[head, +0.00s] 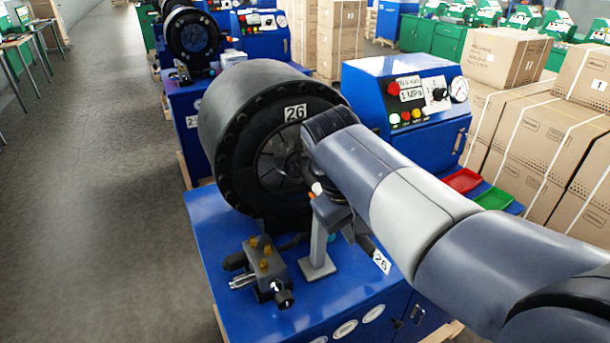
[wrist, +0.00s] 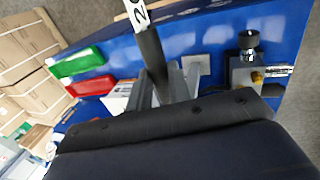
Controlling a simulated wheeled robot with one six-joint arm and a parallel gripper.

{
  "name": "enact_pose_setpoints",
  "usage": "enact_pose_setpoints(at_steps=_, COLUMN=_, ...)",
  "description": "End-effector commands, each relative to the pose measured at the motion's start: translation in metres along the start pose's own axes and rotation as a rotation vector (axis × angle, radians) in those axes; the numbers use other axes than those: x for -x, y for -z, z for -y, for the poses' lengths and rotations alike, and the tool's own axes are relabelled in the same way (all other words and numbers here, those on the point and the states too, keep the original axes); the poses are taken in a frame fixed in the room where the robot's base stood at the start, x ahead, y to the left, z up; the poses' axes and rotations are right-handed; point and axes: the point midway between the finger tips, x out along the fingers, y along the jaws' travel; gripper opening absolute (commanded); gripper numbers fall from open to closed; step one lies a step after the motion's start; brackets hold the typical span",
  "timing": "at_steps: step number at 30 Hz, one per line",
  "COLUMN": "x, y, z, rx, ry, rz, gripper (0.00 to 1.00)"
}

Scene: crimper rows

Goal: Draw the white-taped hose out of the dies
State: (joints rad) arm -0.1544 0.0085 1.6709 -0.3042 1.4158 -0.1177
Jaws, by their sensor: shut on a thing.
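The crimper marked 26 (head: 230,115) has a round dark head whose dies (head: 280,160) face my arm. My gripper (head: 338,212) is in front of the lower right of the dies, largely hidden by my wrist. It is shut on a black hose (head: 363,243), which slants down right to a white tag reading 26 (head: 381,262). In the wrist view the hose (wrist: 152,52) rises from between the fingers of my gripper (wrist: 163,88). A small white band (head: 316,188) shows left of the gripper, near the dies. The hose's die-side end is hidden, so I cannot tell whether it is inside.
A grey post on a foot plate (head: 318,268) stands just below my gripper. A metal valve block (head: 265,268) sits on the blue bench to its left. A control box (head: 405,95), red tray (head: 462,181) and green tray (head: 494,198) are right. Cartons (head: 535,125) stand beyond.

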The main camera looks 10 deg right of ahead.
Motion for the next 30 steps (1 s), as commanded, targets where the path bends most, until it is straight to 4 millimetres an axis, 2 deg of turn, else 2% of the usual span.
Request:
enact_pose_setpoints(at_steps=4, x=-0.0025, y=-0.0018, z=0.0009, rx=0.002, ry=0.002, rz=0.011, gripper=0.0)
enact_pose_setpoints(at_steps=5, x=-0.0026, y=-0.0019, z=0.0009, rx=0.002, ry=0.002, rz=0.011, gripper=0.21)
enact_pose_setpoints(at_steps=6, x=-0.0025, y=-0.0018, z=0.0009, rx=0.002, ry=0.002, rz=0.011, gripper=0.24)
enact_pose_setpoints(at_steps=13, x=-0.0016, y=-0.001, z=0.0006, rx=0.002, ry=0.001, rz=0.006, gripper=0.43)
enact_pose_setpoints(at_steps=18, x=-0.0013, y=-0.0007, z=0.0005, rx=0.001, ry=0.001, rz=0.005, gripper=0.44)
enact_pose_setpoints(at_steps=30, x=-0.0012, y=-0.0006, z=0.0005, rx=0.002, ry=0.001, rz=0.005, gripper=0.77)
